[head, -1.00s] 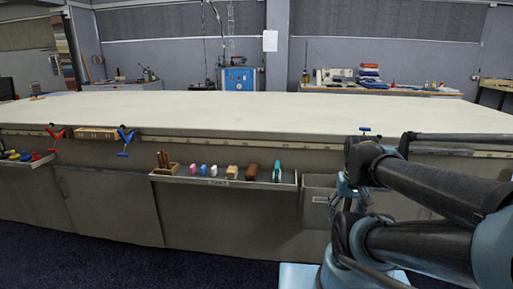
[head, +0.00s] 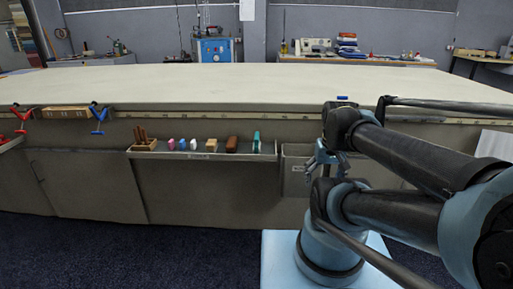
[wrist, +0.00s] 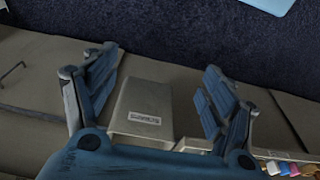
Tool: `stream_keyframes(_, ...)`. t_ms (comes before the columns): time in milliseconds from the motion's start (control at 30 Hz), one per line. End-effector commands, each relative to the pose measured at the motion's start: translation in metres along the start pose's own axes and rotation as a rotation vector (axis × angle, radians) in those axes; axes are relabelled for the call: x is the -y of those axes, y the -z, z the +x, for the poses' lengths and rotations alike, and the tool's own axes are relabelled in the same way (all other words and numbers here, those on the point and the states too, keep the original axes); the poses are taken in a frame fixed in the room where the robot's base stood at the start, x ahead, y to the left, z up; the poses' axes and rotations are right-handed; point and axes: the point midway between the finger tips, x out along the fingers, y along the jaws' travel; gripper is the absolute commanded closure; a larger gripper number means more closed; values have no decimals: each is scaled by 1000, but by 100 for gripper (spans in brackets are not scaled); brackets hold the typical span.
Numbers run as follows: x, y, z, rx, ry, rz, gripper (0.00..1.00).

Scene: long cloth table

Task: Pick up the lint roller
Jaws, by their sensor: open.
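I cannot surely make out the lint roller in either view. A teal and white item (head: 257,140) stands at the right end of the shallow front tray, too small to identify. A small blue thing (head: 342,98) shows at the table's front edge, above my arm; its kind is unclear. My gripper (head: 325,158) is in front of the grey bin at the table front. In the wrist view my gripper (wrist: 155,92) is open and empty, its blue fingers wide apart, with the labelled grey bin (wrist: 145,105) showing between and beyond them.
The shallow tray (head: 190,155) also holds a wooden block with pegs, small coloured pieces and a brown item. Red (head: 21,118) and blue (head: 99,117) clamps hang at the left of the long table (head: 230,85). Its top is largely clear. Dark carpet lies in front.

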Motion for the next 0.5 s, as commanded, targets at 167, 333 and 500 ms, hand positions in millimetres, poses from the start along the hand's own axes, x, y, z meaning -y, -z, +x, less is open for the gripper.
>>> stream_keyframes(167, 8, 19, -14, 7, 25, -86, 0)
stream_keyframes(333, 20, 55, -36, 14, 70, -242, 0)
stream_keyframes(500, 34, 95, -53, 16, 118, -404, 0)
